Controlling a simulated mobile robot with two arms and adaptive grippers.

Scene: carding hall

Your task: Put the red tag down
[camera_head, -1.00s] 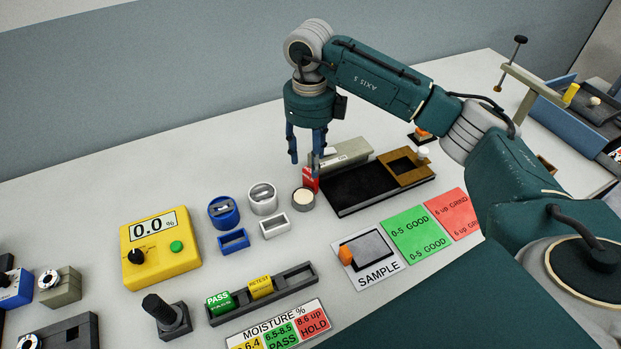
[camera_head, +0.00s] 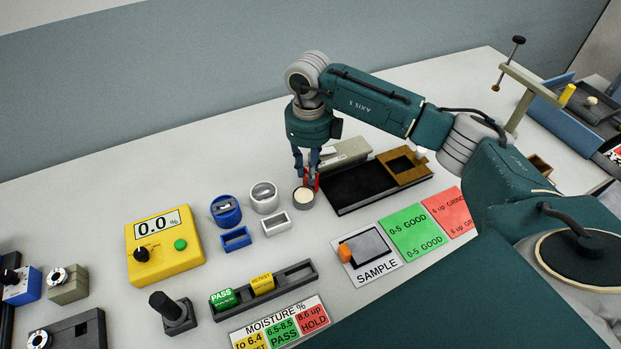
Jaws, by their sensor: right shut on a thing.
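The red tag (camera_head: 313,183) stands upright just behind the small round cream-topped cup (camera_head: 303,197), beside the left end of the dark tray. My right gripper (camera_head: 307,177) points down from above and is shut on the red tag. The fingers partly hide the tag, and I cannot tell whether its lower edge touches the table. The dark slotted tag rack (camera_head: 292,280) holds a green PASS tag (camera_head: 222,299) and a yellow RETEST tag (camera_head: 262,283). Its right part is empty. My left gripper is not in view.
A yellow meter (camera_head: 164,247) reads 0.0 %. Blue (camera_head: 225,210) and white (camera_head: 263,196) round holders stand left of the cup. The dark tray (camera_head: 352,192) lies to the right. A SAMPLE plate (camera_head: 368,255) and green card (camera_head: 417,232) lie in front. Table behind the meter is clear.

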